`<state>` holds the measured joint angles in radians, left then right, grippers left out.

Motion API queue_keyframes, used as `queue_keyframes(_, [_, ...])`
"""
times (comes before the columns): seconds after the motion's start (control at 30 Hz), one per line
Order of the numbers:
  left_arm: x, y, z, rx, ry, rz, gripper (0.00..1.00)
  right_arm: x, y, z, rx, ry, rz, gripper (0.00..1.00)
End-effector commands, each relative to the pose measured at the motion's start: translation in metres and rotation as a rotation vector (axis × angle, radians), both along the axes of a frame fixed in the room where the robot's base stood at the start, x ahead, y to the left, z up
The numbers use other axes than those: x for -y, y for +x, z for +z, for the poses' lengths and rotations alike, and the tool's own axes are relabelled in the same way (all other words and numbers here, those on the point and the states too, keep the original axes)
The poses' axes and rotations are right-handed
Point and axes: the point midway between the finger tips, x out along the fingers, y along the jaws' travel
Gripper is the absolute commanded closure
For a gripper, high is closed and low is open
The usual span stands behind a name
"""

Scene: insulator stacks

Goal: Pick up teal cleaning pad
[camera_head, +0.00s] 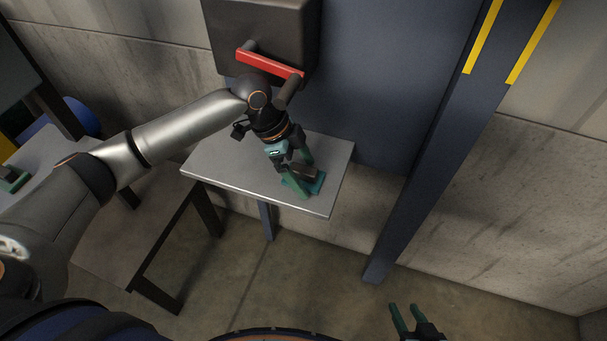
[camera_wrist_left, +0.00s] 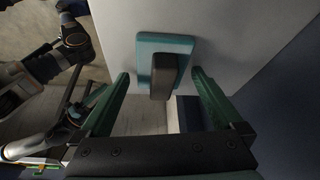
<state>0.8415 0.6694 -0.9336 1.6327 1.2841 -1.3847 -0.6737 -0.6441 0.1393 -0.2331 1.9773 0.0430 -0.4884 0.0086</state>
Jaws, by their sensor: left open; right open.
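The teal cleaning pad (camera_head: 318,184) lies on the small light-grey shelf table, near its right front corner. It has a dark block handle (camera_head: 303,172) on top. In the left wrist view the pad (camera_wrist_left: 165,43) is a rounded teal slab, with the handle (camera_wrist_left: 162,76) rising toward the camera. My left gripper (camera_head: 307,181) is open at the pad. In the left wrist view its green fingers (camera_wrist_left: 161,76) stand on either side of the handle, with gaps on both sides. My right gripper (camera_head: 403,306) is open and empty, low over the floor, away from the table.
The grey shelf table (camera_head: 228,168) is otherwise mostly clear. A dark box with a red handle (camera_head: 270,64) is on the wall behind my left arm. A dark blue post (camera_head: 425,165) stands to the right. Another table (camera_head: 48,150) with a green item is at left.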

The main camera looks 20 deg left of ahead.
Motion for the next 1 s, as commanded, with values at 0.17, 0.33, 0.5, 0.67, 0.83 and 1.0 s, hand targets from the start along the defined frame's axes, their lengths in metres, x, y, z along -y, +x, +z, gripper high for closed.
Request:
queue_keyframes(0.17, [0.0,0.0001,0.0,0.0,0.0,0.0,0.0,-0.0007,0.0005,0.0006,0.001,0.001,0.001,0.55])
queue_keyframes(0.33, [-0.0002,0.0001,0.0001,0.001,-0.001,-0.001,0.19,-0.001,0.0005,0.0007,0.001,0.002,0.001,0.55])
queue_keyframes(0.5, [-0.0002,0.0001,0.0001,0.0,-0.001,0.0,0.38,-0.0012,0.0006,0.0009,0.001,0.002,0.002,0.55])
queue_keyframes(0.67, [-0.0003,0.0,0.0002,0.0,-0.001,0.0,0.56,-0.0013,0.0007,0.0011,0.001,0.002,0.003,0.55])
queue_keyframes(0.83, [-0.0003,0.0,0.0002,0.0,-0.001,0.0,0.75,-0.0014,0.0009,0.0013,0.002,0.002,0.003,0.55])
queue_keyframes(1.0, [-0.0003,0.0002,0.0003,0.001,-0.001,-0.001,0.77,-0.0014,0.001,0.0014,0.002,0.002,0.003,0.55])
